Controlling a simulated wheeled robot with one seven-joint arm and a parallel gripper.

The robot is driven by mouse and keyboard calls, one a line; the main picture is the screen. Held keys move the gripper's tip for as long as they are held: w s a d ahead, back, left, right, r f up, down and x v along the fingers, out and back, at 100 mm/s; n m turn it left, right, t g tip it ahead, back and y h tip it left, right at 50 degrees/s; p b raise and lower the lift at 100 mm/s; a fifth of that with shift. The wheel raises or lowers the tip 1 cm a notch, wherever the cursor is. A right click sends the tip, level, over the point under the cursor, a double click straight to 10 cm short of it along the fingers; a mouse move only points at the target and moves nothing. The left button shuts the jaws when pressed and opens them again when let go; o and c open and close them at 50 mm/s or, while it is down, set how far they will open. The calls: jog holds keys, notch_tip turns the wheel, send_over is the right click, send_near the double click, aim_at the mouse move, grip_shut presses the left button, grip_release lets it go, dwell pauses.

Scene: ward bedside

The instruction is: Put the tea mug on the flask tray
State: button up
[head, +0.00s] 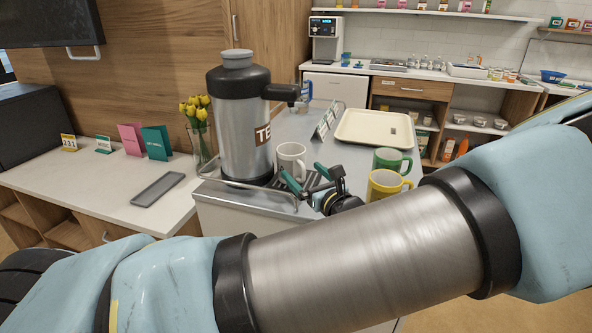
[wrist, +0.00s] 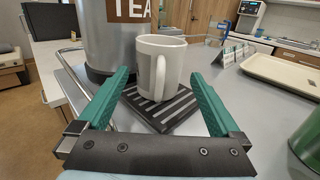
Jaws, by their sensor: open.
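The tea mug (head: 291,158) is white and upright, close in front of the big steel flask (head: 240,119) marked "TE" in the head view. In the wrist view the mug (wrist: 168,62), with a grey patch and its handle toward me, appears to stand on the black slatted flask tray (wrist: 183,118) at the flask's foot. My gripper (head: 305,175) is open, its teal fingers pointing at the mug. In the wrist view the fingertips (wrist: 160,73) show on either side of the mug, with clear gaps; I cannot tell how far they reach along it. The gripper holds nothing.
A green mug (head: 392,162) and a yellow mug (head: 387,186) stand right of my gripper. A cream tray (head: 375,130) and label cards (head: 327,121) lie behind. A metal rail (head: 247,196) edges the counter. A tulip vase (head: 202,146) stands left of the flask.

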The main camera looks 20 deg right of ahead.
jog(key=s+b, duration=0.1)
jog(key=s, duration=0.4)
jog(key=shift+s+d, duration=0.1)
jog(key=shift+s, duration=0.05)
dwell(0.3)
